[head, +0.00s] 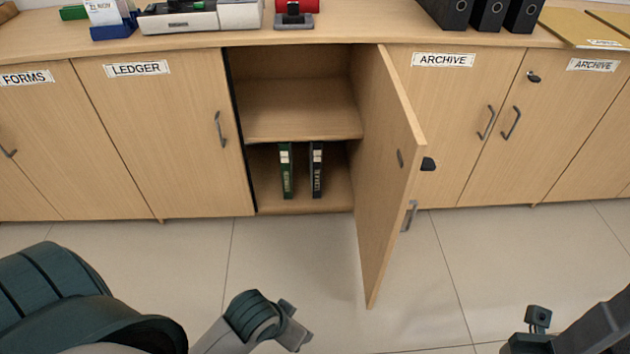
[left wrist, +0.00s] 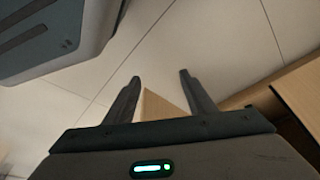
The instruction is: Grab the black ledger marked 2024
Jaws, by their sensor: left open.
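A black ledger (head: 316,170) with a pale label stands upright on the lower shelf of the open cabinet; the lettering on its spine is too small to read. A green ledger (head: 286,170) stands just left of it with a gap between. My left gripper (left wrist: 160,76) is open and empty in the left wrist view, with tile floor and a wooden panel edge beyond its fingers. In the head view the left arm's end is low in front of the cabinet, well short of the ledgers. My right arm's end is at the lower right; its fingers do not show.
The open cabinet door (head: 385,160) sticks out towards me, right of the ledgers. The upper shelf (head: 300,125) is empty. Closed doors labelled LEDGER (head: 160,140) and ARCHIVE (head: 445,110) flank the opening. The counter (head: 360,25) carries binders and office items. The floor (head: 290,250) is clear.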

